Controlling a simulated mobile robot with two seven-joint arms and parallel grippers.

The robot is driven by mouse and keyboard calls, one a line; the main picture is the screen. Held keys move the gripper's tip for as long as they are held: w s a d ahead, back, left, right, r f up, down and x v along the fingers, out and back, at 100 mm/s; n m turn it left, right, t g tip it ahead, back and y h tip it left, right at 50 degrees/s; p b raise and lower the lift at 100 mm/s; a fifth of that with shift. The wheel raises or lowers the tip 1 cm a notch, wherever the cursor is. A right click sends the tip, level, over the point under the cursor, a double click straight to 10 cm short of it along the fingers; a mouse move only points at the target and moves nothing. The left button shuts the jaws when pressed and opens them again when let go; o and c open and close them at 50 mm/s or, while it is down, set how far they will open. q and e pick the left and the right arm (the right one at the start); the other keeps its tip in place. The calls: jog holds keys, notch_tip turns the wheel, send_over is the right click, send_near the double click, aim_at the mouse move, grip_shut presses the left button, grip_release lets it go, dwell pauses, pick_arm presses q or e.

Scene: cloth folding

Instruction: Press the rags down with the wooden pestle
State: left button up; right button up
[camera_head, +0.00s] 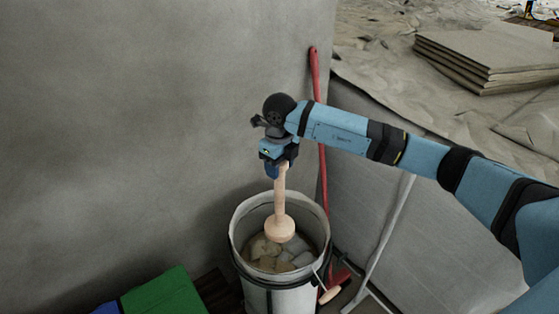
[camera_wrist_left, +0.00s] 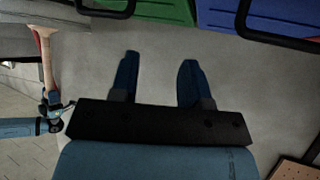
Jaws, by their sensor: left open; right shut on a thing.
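My right gripper (camera_head: 279,164) is shut on the upper handle of the wooden pestle (camera_head: 280,200). It holds the pestle nearly upright, round head down, over the white bucket (camera_head: 243,264). The pestle head is within the bucket's mouth, above or against the rags; I cannot tell whether it touches them. The rags (camera_head: 270,262) are beige and grey lumps low inside the bucket, partly hidden by the head. My left gripper (camera_wrist_left: 158,70) is open and empty in the left wrist view, away from the bucket. The pestle also shows at that view's left edge (camera_wrist_left: 47,65).
A red-handled tool (camera_head: 315,75) leans on the wall just behind the bucket. A green box (camera_head: 165,295) stands at the lower left; green and blue boxes (camera_wrist_left: 255,15) show in the left wrist view. Stacked boards (camera_head: 480,55) lie at the back right.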

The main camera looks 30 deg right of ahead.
aim_at(279, 190)
pick_arm(q)
jog(key=shift+w+a+f+b, duration=0.1)
jog(key=shift+f+b, duration=2.2)
jog(key=shift+f, duration=0.15)
pick_arm(e)
jog(key=shift+f, duration=4.55)
